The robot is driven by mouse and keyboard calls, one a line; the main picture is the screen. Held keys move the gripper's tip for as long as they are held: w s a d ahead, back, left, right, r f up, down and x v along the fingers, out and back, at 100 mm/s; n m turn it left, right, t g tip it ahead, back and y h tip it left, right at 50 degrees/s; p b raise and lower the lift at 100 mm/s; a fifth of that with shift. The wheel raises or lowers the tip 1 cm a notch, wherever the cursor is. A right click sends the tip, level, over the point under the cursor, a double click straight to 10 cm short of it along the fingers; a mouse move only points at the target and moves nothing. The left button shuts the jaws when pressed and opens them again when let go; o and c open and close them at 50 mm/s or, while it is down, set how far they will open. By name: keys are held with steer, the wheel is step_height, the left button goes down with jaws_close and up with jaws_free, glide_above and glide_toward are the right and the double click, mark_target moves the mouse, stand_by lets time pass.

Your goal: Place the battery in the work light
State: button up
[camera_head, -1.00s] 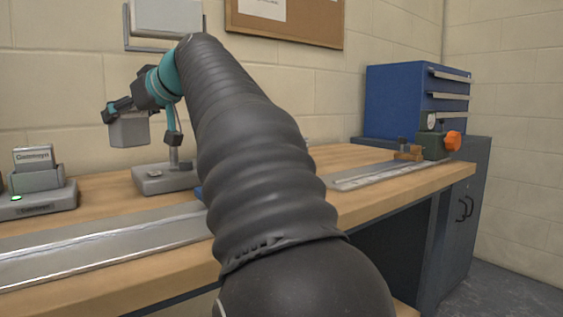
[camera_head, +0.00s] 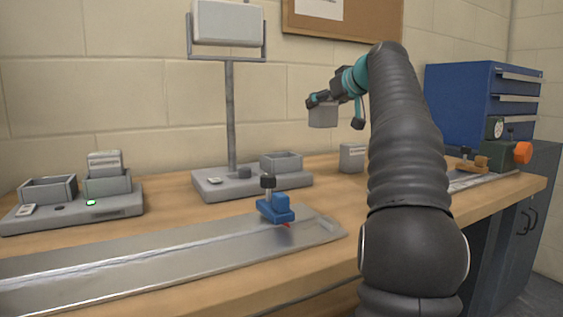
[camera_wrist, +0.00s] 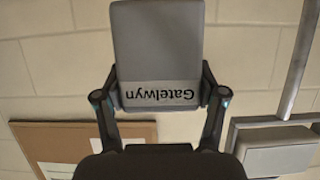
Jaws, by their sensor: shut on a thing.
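A grey battery labelled Gatelwyn (camera_wrist: 158,55) is held between the two fingers of my gripper (camera_wrist: 160,97), its label upside down in the wrist view. In the head view the held battery (camera_head: 323,116) hangs under my gripper (camera_head: 337,108), in the air above the back of the bench. The work light has a grey lamp panel (camera_head: 228,22) on a pole and a flat base (camera_head: 215,185) with an open-topped holder (camera_head: 281,163) on its right side. The held battery is right of the pole and higher than this holder, apart from it.
A charger (camera_head: 110,207) at left has an empty bay (camera_head: 48,189) and one holding a battery (camera_head: 104,162), with a green light. A small grey block (camera_head: 352,157) stands by my arm. A blue clamp (camera_head: 276,207) sits on the metal plate (camera_head: 160,257). Blue drawers (camera_head: 480,105) stand right.

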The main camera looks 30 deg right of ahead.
steer(key=shift+w+a+f+b, duration=0.6)
steer(key=shift+a+f+b, duration=0.15)
steer(key=shift+a+f, duration=1.05)
steer(key=shift+w+a+f+b, duration=0.65)
steer(key=shift+a+f+b, duration=0.15)
steer(key=shift+a+f, duration=1)
steer(key=shift+w+a+f+b, duration=0.6)
steer(key=shift+a+f+b, duration=0.15)
steer(key=shift+a+f, duration=1.05)
steer(key=shift+f, duration=0.25)
steer(key=o, duration=1.5)
steer(key=shift+o, duration=0.2)
steer(key=shift+r, duration=0.1)
steer(key=shift+r, duration=0.1)
steer(key=shift+s+d+r, duration=0.1)
steer(key=shift+s, duration=0.1)
steer(key=v, duration=1.1)
steer(key=shift+s, duration=0.25)
